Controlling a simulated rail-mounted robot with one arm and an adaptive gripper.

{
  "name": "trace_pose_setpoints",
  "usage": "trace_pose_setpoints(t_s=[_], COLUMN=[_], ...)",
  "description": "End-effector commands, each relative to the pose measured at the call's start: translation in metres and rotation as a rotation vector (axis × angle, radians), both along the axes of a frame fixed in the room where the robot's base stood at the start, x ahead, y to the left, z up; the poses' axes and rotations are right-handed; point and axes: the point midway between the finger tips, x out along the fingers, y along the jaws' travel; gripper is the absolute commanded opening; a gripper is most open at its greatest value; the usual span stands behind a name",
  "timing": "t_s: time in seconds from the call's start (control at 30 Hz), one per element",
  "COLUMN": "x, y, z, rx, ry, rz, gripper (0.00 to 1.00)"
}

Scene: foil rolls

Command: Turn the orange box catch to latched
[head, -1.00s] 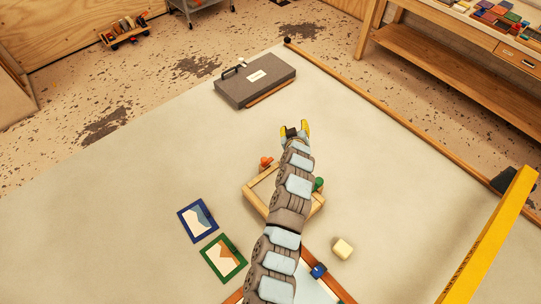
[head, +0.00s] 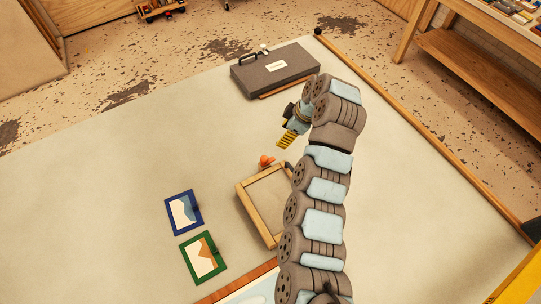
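The orange catch (head: 267,161) is a small knob at the far-left corner of a shallow wooden box (head: 247,208) with a pale wood rim. Its exact turn is too small to read. My gripper (head: 287,138) has yellow fingertips and hangs beyond the box, a little up and to the right of the orange catch. It points down and left and appears apart from the catch. Only one side of the fingers shows clearly, so their opening cannot be judged. My arm hides the right side of the box.
A grey case (head: 275,70) with a handle lies at the far edge of the table. A blue-framed picture (head: 184,212) and a green-framed picture (head: 203,257) lie left of the box. The table (head: 110,190) is clear farther left.

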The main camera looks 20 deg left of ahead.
Motion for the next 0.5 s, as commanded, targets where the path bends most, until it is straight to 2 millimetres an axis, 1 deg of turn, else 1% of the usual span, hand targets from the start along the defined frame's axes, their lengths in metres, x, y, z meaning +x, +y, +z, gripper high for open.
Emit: trace_pose_setpoints(t_s=[0.1, 0.23, 0.5], x=[-0.005, -0.007, -0.008], y=[-0.001, 0.003, 0.012], z=[0.001, -0.005, -0.031], rx=[-0.01, -0.009, -0.01], ry=[0.015, 0.018, 0.02], rz=[0.026, 0.03, 0.029], gripper=[0.57, 0.57, 0.57])
